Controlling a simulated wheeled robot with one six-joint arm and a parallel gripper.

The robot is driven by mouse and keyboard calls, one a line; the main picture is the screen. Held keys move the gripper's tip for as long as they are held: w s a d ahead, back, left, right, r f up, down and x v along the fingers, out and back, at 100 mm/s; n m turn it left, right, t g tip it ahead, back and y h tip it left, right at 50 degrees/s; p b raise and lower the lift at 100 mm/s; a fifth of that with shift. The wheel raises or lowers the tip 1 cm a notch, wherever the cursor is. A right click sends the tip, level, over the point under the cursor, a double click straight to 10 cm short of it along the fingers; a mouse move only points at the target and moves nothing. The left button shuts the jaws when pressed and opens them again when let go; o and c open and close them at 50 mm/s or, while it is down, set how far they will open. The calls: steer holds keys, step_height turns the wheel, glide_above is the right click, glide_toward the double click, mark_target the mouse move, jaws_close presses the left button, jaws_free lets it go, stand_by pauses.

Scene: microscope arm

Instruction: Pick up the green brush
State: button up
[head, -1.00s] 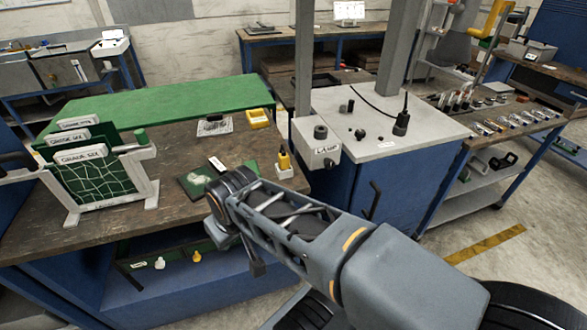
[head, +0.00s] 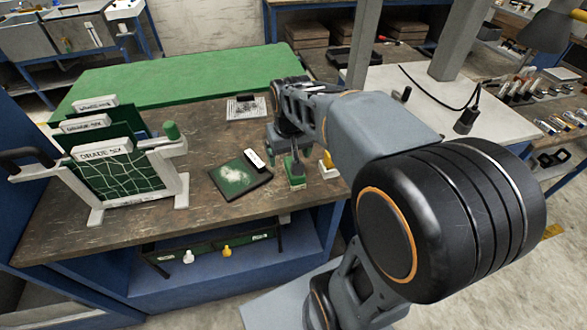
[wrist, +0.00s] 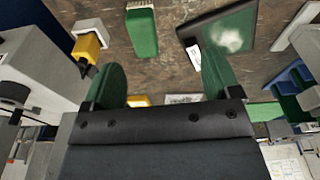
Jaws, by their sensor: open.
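In the head view a green piece (head: 296,183) shows at the table's front edge, partly hidden by my gripper (head: 292,162). In the wrist view my gripper (wrist: 160,78) is open, with its two green-padded fingers apart and nothing between them. The block lies beyond the fingertips, nearer the left finger. I see no contact with it.
A yellow-handled item (wrist: 88,48) in a white holder stands close left of the block in the wrist view. A dark-framed green plate (head: 240,175) with a white-labelled block lies to the left in the head view. A rack (head: 115,170) of green panels stands further left.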

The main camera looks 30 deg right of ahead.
steer(key=w+d+f+m+g, duration=0.1)
steer(key=w+d+f, duration=0.25)
steer(key=w, duration=0.25)
steer(key=shift+g, duration=0.3)
steer(key=f, duration=0.2)
steer(key=d+f, duration=0.1)
steer(key=f, duration=0.3)
steer(key=shift+w+d+f, duration=0.3)
steer(key=shift+w+f, duration=0.05)
steer(key=shift+f, duration=0.05)
steer(key=shift+w+f+p, duration=0.1)
steer(key=shift+f+p, duration=0.5)
steer(key=shift+f, duration=2.5)
steer(key=shift+c, duration=0.5)
steer(key=c, duration=1)
steer(key=shift+o, duration=0.2)
steer(key=shift+r, duration=0.1)
